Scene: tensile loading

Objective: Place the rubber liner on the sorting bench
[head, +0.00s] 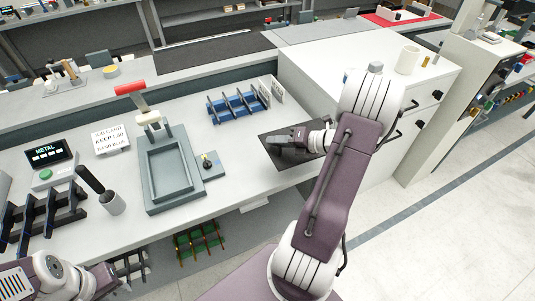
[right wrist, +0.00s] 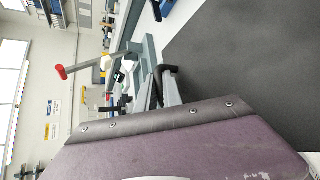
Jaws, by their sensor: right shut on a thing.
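The rubber liner (head: 305,166) is a thin, dark grey square sheet at the right part of the white bench top, beside the white cabinet. My right gripper (head: 276,146) is over the liner, with its jaws shut on it. The jaws hide part of the sheet, so I cannot tell whether it lies fully flat. In the right wrist view the liner (right wrist: 250,60) fills the upper right; the jaw tips are hidden there. My left arm shows at the lower left of the head view, but its gripper cannot be made out.
The sorting bench (head: 235,142) also carries a grey press with a red handle (head: 165,170), a blue rack (head: 238,104), a job card (head: 110,139), a metal display (head: 48,153) and a cup (head: 112,203). A white cabinet (head: 330,75) borders the liner on the right.

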